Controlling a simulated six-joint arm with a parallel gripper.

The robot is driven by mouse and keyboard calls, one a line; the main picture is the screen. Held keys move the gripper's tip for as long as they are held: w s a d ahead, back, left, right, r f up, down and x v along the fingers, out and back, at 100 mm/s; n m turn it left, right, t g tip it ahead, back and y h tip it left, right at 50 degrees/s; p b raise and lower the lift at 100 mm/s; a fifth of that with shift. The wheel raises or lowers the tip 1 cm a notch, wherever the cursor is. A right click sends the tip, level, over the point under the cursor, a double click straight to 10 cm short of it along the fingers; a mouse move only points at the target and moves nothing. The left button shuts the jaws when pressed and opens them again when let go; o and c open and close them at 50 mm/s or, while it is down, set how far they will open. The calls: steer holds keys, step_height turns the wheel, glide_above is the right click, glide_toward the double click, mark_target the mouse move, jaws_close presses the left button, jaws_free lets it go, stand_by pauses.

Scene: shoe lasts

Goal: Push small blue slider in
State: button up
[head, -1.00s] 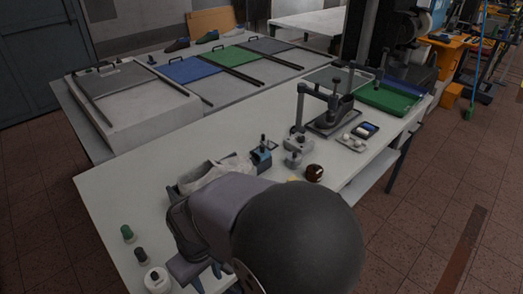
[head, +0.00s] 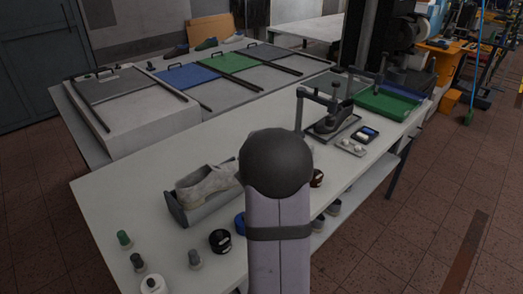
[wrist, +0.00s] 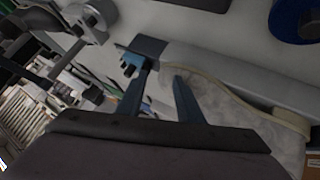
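My gripper (wrist: 163,75) shows in the wrist view with two blue-grey fingers apart and nothing seen between them. It is beside the grey cradle (wrist: 215,72) that holds a pale shoe (wrist: 262,125). A small blue piece with dark knobs (wrist: 128,64) is just beyond the left finger, near the dark block (wrist: 148,46) at the cradle's end; I cannot tell whether it is the slider or whether the finger touches it. In the head view my arm hides the gripper and this spot. Another small blue piece sits in a black tray (head: 368,131) at the right.
On the white table (head: 130,190) are a shoe in its cradle (head: 178,208), a black round item (head: 220,241) and several knobs at the front left. A metal stand (head: 322,100) is behind my arm. A blue disc (wrist: 296,18) shows in the wrist view.

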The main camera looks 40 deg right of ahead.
steer(key=w+d+m+t, duration=0.1)
steer(key=d+m+t, duration=0.2)
steer(key=d, duration=0.5)
steer(key=shift+r+m+t+y+p, duration=0.2)
steer(key=shift+m+t+y+p, duration=0.15)
steer(key=shift+t, duration=0.55)
steer(key=shift+w, duration=0.15)
steer(key=shift+p+x, duration=1)
steer(key=shift+x, duration=2.6)
steer(key=shift+d, duration=0.1)
steer(key=shift+c, duration=0.2)
